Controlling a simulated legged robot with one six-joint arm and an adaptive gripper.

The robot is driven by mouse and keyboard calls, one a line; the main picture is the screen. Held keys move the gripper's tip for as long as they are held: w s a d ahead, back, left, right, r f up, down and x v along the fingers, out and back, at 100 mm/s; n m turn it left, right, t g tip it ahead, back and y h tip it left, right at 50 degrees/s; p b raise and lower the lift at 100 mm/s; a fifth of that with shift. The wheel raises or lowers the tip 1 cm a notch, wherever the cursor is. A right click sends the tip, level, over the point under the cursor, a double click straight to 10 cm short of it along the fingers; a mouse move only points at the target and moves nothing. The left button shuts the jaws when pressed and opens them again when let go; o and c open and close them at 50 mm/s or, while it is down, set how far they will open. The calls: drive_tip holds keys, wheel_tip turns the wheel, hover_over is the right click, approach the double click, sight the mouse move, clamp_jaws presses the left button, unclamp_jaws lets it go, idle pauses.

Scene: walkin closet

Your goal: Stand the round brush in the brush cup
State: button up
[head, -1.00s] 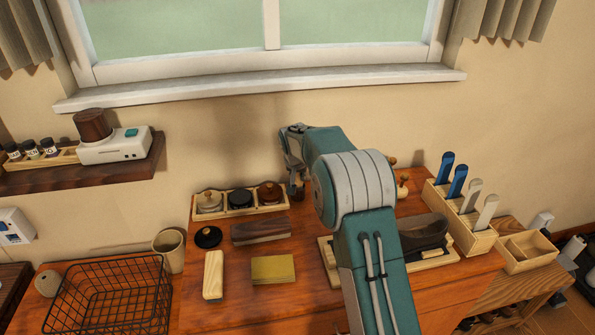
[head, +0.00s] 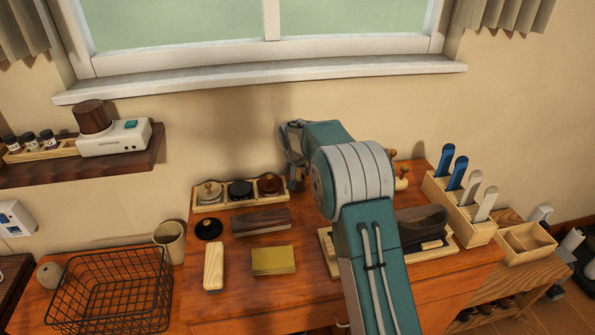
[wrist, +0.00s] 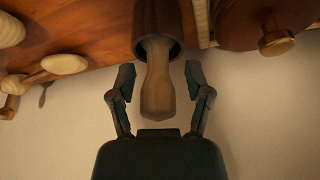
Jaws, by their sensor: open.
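In the wrist view a pale wooden handle (wrist: 157,85), seemingly the round brush's, comes out of a dark brown cylinder (wrist: 157,22). The brush's other end is hidden. My gripper (wrist: 158,82) is open, with one finger on each side of the handle and visible gaps between. In the head view my gripper (head: 291,148) is near the wall, over the back of the wooden table, and my arm hides much of that spot. A beige cup (head: 170,245) stands at the table's left. I cannot tell which of the two vessels is the brush cup.
A rack with several lidded tins (head: 240,205) lies left of my gripper. Wooden knobs (head: 400,178) stand to its right, near a holder with blue and pale handles (head: 462,215). A wire basket (head: 110,290) is at the left. The window sill (head: 260,80) juts out above.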

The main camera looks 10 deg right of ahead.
drive_tip(key=v, duration=1.1)
drive_tip(key=shift+s+r, duration=0.15)
drive_tip(key=shift+r, duration=0.25)
drive_tip(key=shift+a, duration=0.15)
drive_tip(key=s+d+r+n, duration=0.1)
drive_tip(key=s+r, duration=0.4)
drive_tip(key=s, duration=0.5)
drive_tip(key=s+d+r+n, duration=0.1)
drive_tip(key=s+r, duration=0.5)
drive_tip(key=s, duration=0.5)
drive_tip(key=s+f, duration=0.2)
drive_tip(key=s, duration=0.8)
drive_tip(key=s+f+n+t+y, duration=0.1)
drive_tip(key=s+f, duration=0.1)
drive_tip(key=s, duration=0.8)
drive_tip(key=shift+s+a+f, duration=0.25)
drive_tip(key=shift+s+f, duration=0.1)
